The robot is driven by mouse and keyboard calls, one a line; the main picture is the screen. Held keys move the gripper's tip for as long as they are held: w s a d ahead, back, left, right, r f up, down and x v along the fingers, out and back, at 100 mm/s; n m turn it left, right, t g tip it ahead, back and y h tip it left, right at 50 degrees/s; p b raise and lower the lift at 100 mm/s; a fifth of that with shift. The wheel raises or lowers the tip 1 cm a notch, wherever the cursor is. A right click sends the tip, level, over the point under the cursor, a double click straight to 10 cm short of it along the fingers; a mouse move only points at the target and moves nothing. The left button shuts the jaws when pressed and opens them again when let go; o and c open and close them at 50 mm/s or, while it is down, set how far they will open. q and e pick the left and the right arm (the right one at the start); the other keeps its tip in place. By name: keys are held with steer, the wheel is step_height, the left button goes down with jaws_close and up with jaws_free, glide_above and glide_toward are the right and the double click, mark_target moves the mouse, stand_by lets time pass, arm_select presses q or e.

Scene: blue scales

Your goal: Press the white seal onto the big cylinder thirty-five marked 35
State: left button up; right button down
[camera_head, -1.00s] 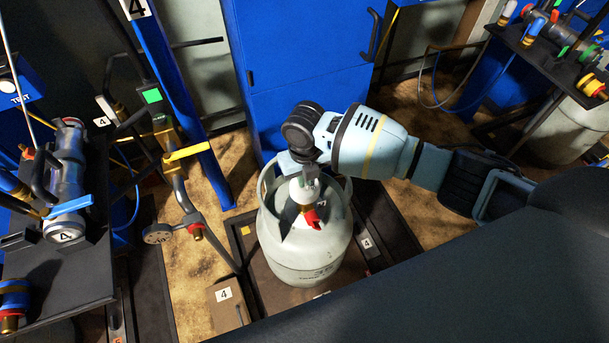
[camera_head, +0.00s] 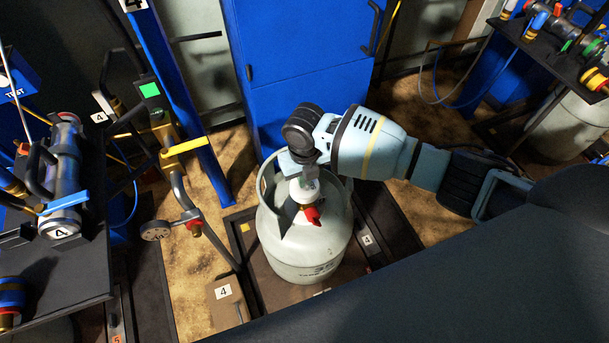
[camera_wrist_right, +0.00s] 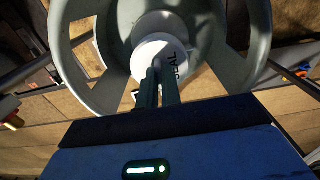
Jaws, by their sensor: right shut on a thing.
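The big grey cylinder (camera_head: 297,255) stands upright on a low dark platform, with faint marking low on its front. A red-handled valve (camera_head: 311,212) is at its top inside the collar. The white seal (camera_head: 304,188) is at the valve, under my right gripper (camera_head: 300,168). In the right wrist view the gripper (camera_wrist_right: 160,80) is shut on the white seal (camera_wrist_right: 160,56), which bears dark lettering. The cylinder's collar (camera_wrist_right: 255,60) surrounds it. I cannot tell whether the seal is fully seated on the valve. My left gripper is not in view.
A blue cabinet (camera_head: 300,75) stands behind the cylinder. A pipe stand with a yellow handle (camera_head: 183,146) is to its left. A bench with a grey device (camera_head: 65,175) is at far left. A box marked 4 (camera_head: 224,300) lies front left of the platform.

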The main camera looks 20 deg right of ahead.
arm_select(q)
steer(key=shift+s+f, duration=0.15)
arm_select(e)
steer(key=shift+f, duration=0.25)
steer(key=c, duration=2)
jaws_free()
steer(key=shift+c, duration=0.2)
steer(key=o, duration=0.5)
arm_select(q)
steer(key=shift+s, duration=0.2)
